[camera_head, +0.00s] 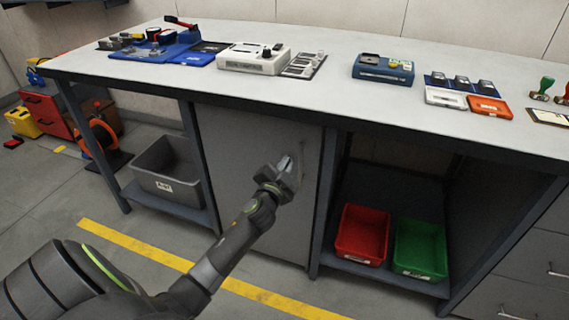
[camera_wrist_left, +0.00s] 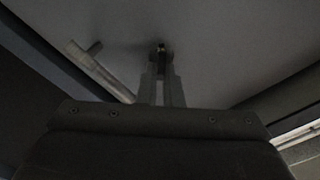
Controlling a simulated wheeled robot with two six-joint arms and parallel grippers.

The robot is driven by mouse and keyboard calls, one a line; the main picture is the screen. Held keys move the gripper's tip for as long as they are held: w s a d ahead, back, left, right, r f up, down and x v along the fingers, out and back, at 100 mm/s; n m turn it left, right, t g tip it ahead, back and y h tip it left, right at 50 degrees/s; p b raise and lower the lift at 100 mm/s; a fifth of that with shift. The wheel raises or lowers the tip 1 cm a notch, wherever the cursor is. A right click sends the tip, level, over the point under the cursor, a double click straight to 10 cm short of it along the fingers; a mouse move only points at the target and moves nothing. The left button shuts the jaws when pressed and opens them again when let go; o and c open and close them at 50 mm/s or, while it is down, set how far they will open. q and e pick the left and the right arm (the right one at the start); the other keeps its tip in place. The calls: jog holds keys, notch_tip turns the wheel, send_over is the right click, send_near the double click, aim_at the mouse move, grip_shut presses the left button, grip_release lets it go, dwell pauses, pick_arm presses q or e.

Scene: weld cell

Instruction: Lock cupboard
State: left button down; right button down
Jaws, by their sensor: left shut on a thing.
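The cupboard (camera_head: 227,150) is a grey door under the workbench, and it looks closed. My left gripper (camera_head: 286,168) is at the upper right part of this door, in front of it. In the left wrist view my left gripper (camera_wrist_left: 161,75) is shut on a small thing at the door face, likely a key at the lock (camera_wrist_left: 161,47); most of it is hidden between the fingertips. A bar handle (camera_wrist_left: 98,68) on the door shows to the left of the fingers in the left wrist view. My right gripper is not in view.
The bench top (camera_head: 320,90) carries a white device (camera_head: 253,60), a blue device (camera_head: 383,69) and small items. A grey bin (camera_head: 168,172) stands on the left shelf. Red (camera_head: 362,236) and green (camera_head: 420,250) bins stand on the right shelf. A yellow line (camera_head: 150,252) marks the floor.

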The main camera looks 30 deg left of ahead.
pick_arm(q)
jog(key=shift+d+f+m+p, duration=0.15)
jog(key=shift+m+p, duration=0.1)
jog(key=shift+m, duration=1.3)
jog(key=shift+f+m+p, duration=0.15)
jog(key=shift+m+p, duration=0.15)
jog(key=shift+m, duration=1.2)
jog(key=shift+d+f+m+p, duration=0.15)
jog(key=shift+m+p, duration=0.1)
jog(key=shift+m, duration=1.3)
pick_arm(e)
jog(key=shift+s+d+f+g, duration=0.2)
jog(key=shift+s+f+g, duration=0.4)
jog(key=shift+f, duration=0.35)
pick_arm(q)
jog(key=shift+a, duration=0.1)
jog(key=c, duration=1.6)
grip_release()
